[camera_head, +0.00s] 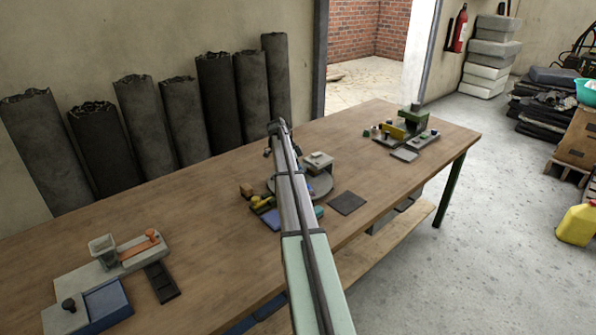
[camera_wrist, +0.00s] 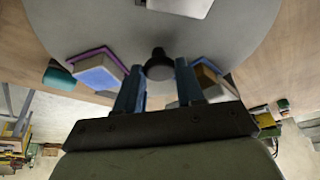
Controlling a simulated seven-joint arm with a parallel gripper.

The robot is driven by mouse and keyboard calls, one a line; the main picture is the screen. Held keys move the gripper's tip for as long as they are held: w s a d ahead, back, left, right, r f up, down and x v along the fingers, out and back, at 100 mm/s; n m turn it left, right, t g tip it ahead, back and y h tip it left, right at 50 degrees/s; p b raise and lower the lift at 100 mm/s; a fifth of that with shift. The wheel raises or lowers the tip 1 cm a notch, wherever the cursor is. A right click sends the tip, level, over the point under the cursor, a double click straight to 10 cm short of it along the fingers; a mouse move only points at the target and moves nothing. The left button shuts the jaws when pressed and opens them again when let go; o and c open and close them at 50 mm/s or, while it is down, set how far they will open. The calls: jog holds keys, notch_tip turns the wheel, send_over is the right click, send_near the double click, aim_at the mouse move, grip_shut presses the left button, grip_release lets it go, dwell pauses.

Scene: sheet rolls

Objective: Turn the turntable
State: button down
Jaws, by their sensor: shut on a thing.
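The turntable (camera_head: 322,187) is a grey round disc on the wooden table, partly hidden behind my arm in the head view. Its grey top (camera_wrist: 235,30) fills much of the wrist view. A black knob (camera_wrist: 159,63) stands near the disc's edge. My gripper (camera_wrist: 158,72) has blue fingers, one on each side of this knob, and is shut on it. A pale block (camera_head: 318,160) sits on the far part of the disc. In the head view my arm hides the knob and the fingers.
A blue block with a purple edge (camera_wrist: 97,70) lies left of the fingers, and a brown block (camera_wrist: 206,76) right. A dark square plate (camera_head: 347,203) lies right of the disc. Fixtures stand at the table's left (camera_head: 97,302) and far right (camera_head: 405,128). Dark rolls (camera_head: 178,120) lean on the wall.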

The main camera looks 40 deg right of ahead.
jog(key=shift+m, duration=0.3)
dwell(0.4)
jog(key=c, duration=0.7)
grip_release()
jog(key=v, duration=1.4)
jog(key=shift+w+d, duration=0.15)
jog(key=shift+d, duration=0.05)
jog(key=shift+f, duration=0.1)
